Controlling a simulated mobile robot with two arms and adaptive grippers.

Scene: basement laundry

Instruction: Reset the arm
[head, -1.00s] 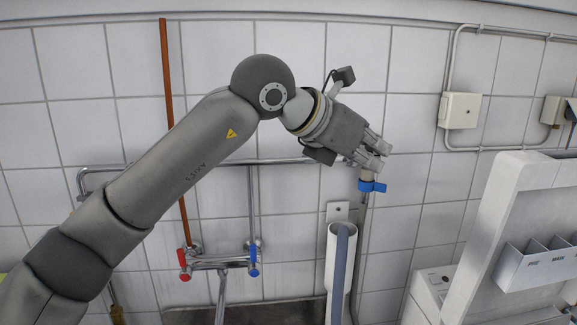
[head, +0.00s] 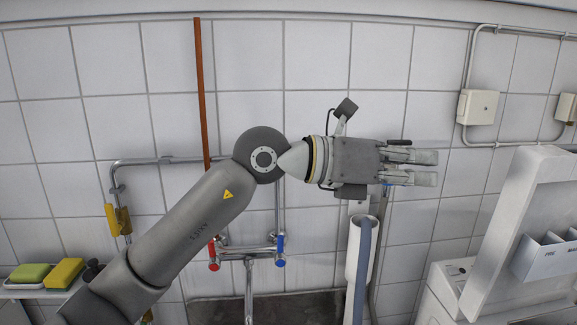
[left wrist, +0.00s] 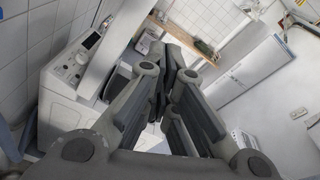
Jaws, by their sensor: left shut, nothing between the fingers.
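My left arm (head: 190,222) comes in from the lower left and reaches up and right in the head view. My left gripper (head: 425,167) points to the right in front of the tiled wall, with its fingers close together and nothing held. In the left wrist view its fingers (left wrist: 183,85) converge, and no object shows between them. My right gripper is not in view.
A tap with red and blue handles (head: 247,252) is on the wall above a sink (head: 270,308). A grey hose in a white pipe (head: 360,262) stands below the gripper. A white washing machine (head: 440,285) and labelled bins (head: 548,258) are at the right. Sponges (head: 63,273) lie at the left.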

